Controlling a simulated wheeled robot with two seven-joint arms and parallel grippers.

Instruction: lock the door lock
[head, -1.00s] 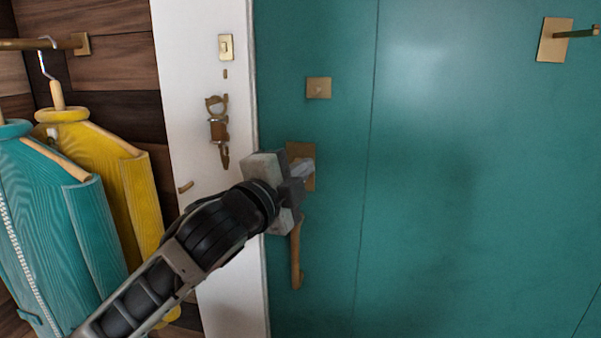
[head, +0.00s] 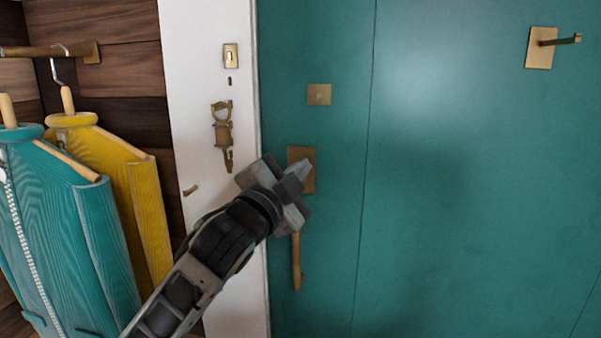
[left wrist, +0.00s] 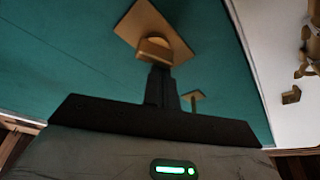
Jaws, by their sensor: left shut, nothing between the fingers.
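The door lock shows as a brass plate (head: 309,178) on the teal door, near its left edge. In the left wrist view the plate (left wrist: 140,22) carries a rounded brass turn piece (left wrist: 153,48). My left gripper (head: 299,169) is shut and empty, with its fingertips in front of the plate. In the left wrist view the closed fingers (left wrist: 159,74) reach up to the turn piece and overlap its lower edge; I cannot tell whether they touch. The gripper hides part of the plate in the head view. My right gripper is not in view.
A long brass handle (head: 296,262) hangs below the gripper. A small square brass plate (head: 319,94) is above the lock. Brass fittings (head: 222,135) sit on the white frame. A yellow garment (head: 150,215) and a teal garment (head: 70,240) hang at left. A hook (head: 541,48) is at upper right.

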